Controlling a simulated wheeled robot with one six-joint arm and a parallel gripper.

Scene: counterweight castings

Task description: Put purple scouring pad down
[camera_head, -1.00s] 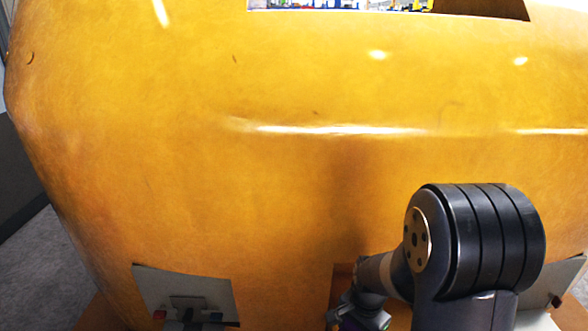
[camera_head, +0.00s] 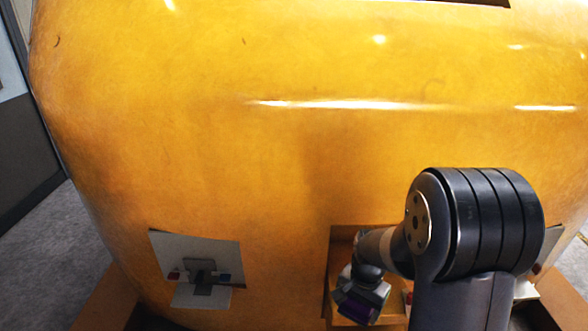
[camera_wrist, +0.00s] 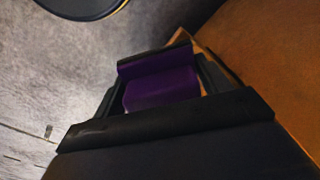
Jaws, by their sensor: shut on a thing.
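The purple scouring pad (camera_wrist: 160,90) is held between the two dark fingers of my gripper (camera_wrist: 165,92) in the wrist view. In the head view my gripper (camera_head: 358,303) is low, in front of an opening in the yellow casting, and a purple patch of the pad (camera_head: 352,308) shows at its end. The gripper is shut on the pad. The pad's underside and whether it touches anything below are hidden.
A large glossy yellow casting (camera_head: 230,160) fills most of the head view. A recessed opening (camera_head: 342,245) lies behind my gripper. A pale plate with a dark bracket (camera_head: 225,248) is at lower left. Grey floor (camera_head: 50,240) is free at far left.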

